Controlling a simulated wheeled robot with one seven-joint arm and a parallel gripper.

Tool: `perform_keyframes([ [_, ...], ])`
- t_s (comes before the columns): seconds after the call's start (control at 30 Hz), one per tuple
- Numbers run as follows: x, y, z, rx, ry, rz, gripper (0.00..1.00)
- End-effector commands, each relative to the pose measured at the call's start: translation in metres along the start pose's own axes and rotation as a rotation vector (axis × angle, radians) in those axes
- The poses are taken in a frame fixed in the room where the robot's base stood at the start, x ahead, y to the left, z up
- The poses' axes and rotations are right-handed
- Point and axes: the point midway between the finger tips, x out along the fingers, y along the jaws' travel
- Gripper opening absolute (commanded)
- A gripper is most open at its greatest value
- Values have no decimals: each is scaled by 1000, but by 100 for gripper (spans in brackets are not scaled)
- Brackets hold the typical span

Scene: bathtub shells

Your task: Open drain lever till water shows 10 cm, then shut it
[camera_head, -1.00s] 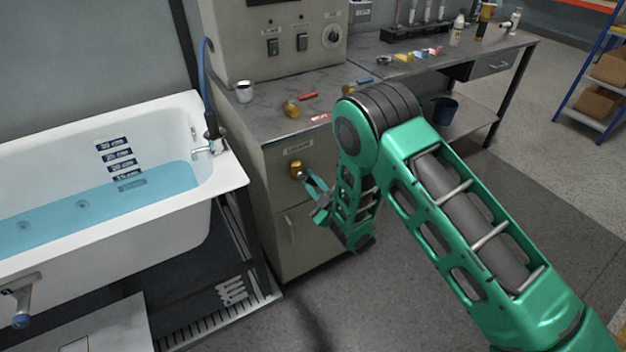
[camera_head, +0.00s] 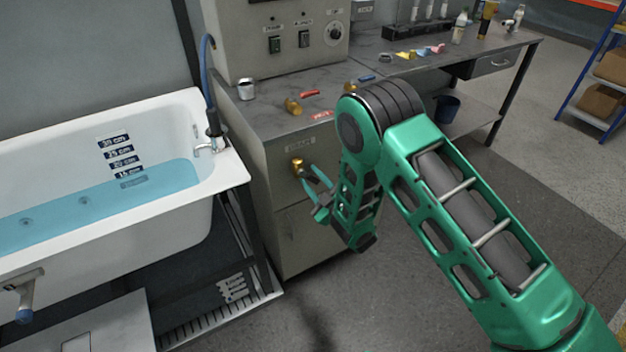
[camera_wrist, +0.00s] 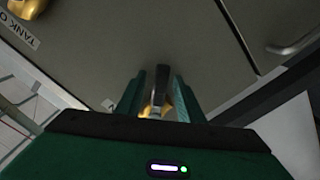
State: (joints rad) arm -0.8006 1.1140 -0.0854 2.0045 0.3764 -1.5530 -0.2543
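The drain lever (camera_head: 297,165) is a brass-coloured knob on the grey cabinet front, under a label that reads as DRAIN. My gripper (camera_head: 309,183) is at the cabinet front, just right of and below the lever. In the wrist view, the two green fingers of my gripper (camera_wrist: 158,92) stand apart, with a brass and metal piece (camera_wrist: 155,108) between them; firm contact is not visible. The white bathtub (camera_head: 185,225) holds blue water (camera_head: 95,203). The water surface lies just below the 15 cm plate (camera_head: 128,172); a lower plate is under water.
The counter above the cabinet carries a metal cup (camera_head: 246,90), another brass knob (camera_head: 292,106) and red pieces. A cabinet handle (camera_wrist: 297,45) shows in the wrist view. The tub's dark stand (camera_head: 243,235) is left of the cabinet. Open floor lies in front.

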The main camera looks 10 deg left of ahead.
Motion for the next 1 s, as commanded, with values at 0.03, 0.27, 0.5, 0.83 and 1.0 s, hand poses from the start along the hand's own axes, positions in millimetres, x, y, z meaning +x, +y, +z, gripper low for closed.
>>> perform_keyframes([
  [0.03, -3, 0, 1, 0, -2, 0, 34],
  [0.27, -36, 1, 2, 3, -5, 0, 34],
  [0.5, -80, 1, 2, 2, -4, -1, 34],
  [0.83, -106, 0, 2, 1, -2, -1, 34],
  [1.0, -106, 0, 2, 1, -1, -1, 34],
])
